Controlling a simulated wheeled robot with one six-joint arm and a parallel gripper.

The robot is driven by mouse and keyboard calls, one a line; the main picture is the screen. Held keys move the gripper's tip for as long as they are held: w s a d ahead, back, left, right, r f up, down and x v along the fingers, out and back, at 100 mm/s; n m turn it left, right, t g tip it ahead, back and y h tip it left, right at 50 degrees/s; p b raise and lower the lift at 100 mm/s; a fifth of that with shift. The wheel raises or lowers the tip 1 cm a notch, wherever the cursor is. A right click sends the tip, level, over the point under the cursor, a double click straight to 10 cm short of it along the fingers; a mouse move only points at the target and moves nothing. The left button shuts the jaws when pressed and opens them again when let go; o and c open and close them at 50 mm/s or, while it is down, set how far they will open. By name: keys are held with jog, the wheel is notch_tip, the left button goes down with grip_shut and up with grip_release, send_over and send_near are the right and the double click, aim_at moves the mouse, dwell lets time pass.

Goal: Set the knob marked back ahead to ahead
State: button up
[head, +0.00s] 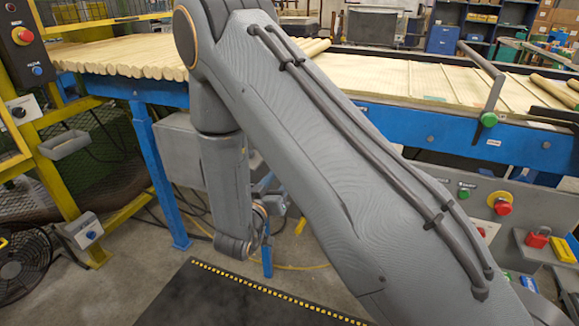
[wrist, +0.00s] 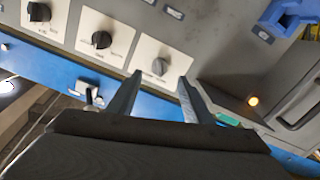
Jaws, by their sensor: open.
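In the wrist view, a grey panel carries three knobs on white label plates. A black knob (wrist: 39,12) is at the upper left, another black knob (wrist: 101,40) is in the middle, and a grey knob (wrist: 159,67) is at the right. The lettering is too small to read, so I cannot tell which is marked back ahead or where it points. My gripper (wrist: 160,78) is open and empty, its fingertips appearing on either side of the grey knob's lower part. I cannot tell how far they are from the panel. In the head view, my arm largely hides the gripper and knobs.
In the wrist view, a lit amber lamp (wrist: 253,101) and a blue part (wrist: 290,14) are right of the knobs. In the head view, a blue-framed conveyor (head: 400,118) carries wood behind my arm. A dark mat (head: 225,300) lies on the floor; a fan (head: 22,262) stands left.

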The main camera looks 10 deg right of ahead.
jog(key=x, duration=0.7)
jog(key=shift+w, duration=0.15)
jog(key=shift+d, duration=0.15)
jog(key=c, duration=1.1)
jog(key=shift+o, duration=0.2)
jog(key=shift+m, duration=0.3)
jog(key=m+b, duration=0.1)
jog(key=m, duration=1)
jog(key=shift+r, duration=0.1)
jog(key=shift+w+m, duration=0.1)
jog(key=shift+m, duration=0.2)
